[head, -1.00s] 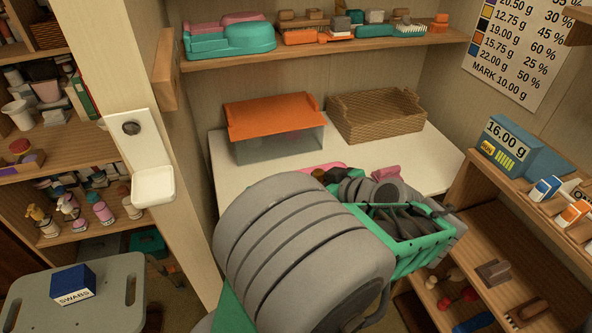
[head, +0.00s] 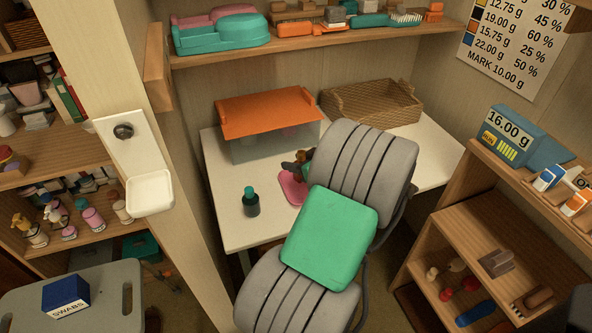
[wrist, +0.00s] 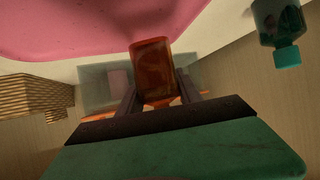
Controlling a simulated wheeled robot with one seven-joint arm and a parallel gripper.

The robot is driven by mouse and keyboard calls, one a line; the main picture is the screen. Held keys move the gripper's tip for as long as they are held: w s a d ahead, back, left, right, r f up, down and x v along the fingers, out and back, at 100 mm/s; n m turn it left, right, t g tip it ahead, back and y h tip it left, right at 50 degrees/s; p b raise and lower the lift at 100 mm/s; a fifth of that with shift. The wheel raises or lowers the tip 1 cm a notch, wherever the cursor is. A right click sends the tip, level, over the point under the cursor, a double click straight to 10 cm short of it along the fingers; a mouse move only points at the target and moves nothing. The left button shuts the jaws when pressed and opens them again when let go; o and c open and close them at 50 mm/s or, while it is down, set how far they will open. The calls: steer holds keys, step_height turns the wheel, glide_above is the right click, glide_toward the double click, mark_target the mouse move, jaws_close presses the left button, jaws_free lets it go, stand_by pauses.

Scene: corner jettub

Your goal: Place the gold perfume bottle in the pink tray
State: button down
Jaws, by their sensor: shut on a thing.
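The gold perfume bottle (wrist: 152,62) looks amber-brown in the wrist view. My gripper (wrist: 155,82) is shut on it, one dark finger on each side. The pink tray (wrist: 90,25) fills the top of that view, and the bottle's end overlaps its edge in the picture. I cannot tell the height between them. In the head view the pink tray (head: 292,190) lies on the white table, partly hidden by my arm. A small brown shape at my gripper (head: 300,160) shows just above the tray's far side; bottle and fingers are hard to separate there.
A dark bottle with a teal cap (head: 250,205) stands on the white table (head: 228,180), left of the tray. A clear box with an orange lid (head: 268,112) and a wicker basket (head: 372,103) stand at the back. The table's front left is mostly clear.

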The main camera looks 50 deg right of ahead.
steer(key=shift+f, duration=1.55)
steer(key=c, duration=0.8)
jaws_free()
steer(key=v, duration=1.2)
